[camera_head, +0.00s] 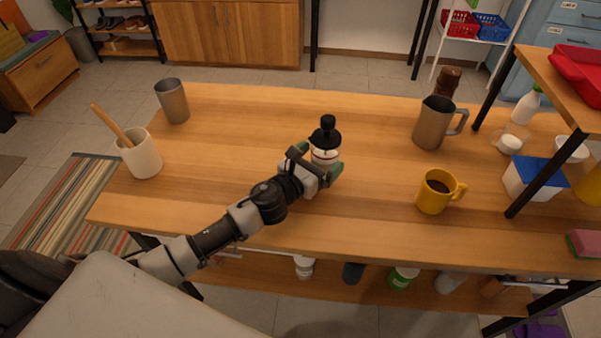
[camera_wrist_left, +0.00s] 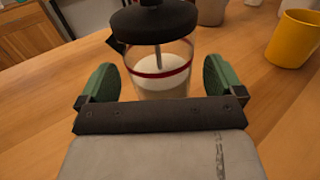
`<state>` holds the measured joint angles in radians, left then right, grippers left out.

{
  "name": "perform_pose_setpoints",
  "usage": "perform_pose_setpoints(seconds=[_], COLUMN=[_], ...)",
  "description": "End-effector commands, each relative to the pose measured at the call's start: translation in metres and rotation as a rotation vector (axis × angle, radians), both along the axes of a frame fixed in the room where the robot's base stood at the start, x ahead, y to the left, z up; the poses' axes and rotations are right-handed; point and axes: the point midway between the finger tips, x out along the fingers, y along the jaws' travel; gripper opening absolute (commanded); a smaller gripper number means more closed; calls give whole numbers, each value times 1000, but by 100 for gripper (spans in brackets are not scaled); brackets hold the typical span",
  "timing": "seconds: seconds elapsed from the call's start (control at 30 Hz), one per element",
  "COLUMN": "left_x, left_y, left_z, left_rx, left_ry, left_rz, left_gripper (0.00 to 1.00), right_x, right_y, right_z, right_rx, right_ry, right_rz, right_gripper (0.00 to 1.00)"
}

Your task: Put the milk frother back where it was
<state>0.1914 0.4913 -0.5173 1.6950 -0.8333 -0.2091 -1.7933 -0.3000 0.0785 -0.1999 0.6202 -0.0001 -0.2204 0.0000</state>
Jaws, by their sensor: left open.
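The milk frother (camera_head: 325,150) stands upright on the wooden table near its middle. It has a black lid with a knob, a clear body with a red band, and white liquid inside. My left gripper (camera_head: 322,172) is open at the frother, one green fingertip on each side of the body. In the left wrist view the frother (camera_wrist_left: 162,75) stands between the two green fingers (camera_wrist_left: 161,85), with a visible gap at each side. The frother's base is hidden behind the gripper. My right gripper is not in view.
A metal cup (camera_head: 173,101) and a white crock with a wooden utensil (camera_head: 141,157) stand at the left. A metal pitcher (camera_head: 432,124), a yellow mug (camera_head: 435,193) and a blue-lidded container (camera_head: 530,183) stand at the right. The table between is clear.

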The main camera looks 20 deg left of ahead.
Motion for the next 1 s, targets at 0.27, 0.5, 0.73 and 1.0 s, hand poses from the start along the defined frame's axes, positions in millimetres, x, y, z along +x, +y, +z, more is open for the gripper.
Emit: perform_pose_setpoints(seconds=[0.27, 0.5, 0.73, 1.0], left_x=[-59, -87, -93, -93], left_y=[19, 28, 30, 30], left_z=[-2, 0, 1, 1], left_rx=[1, 0, -1, -1], left_ry=[2, -1, -2, -2], left_rz=[-1, 1, 0, 0], left_gripper=[96, 96, 96, 96], right_x=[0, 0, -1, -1], right_y=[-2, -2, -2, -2], right_z=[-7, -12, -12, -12], right_rx=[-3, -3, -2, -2], right_ry=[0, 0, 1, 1], right_rz=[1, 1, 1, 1], right_gripper=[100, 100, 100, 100])
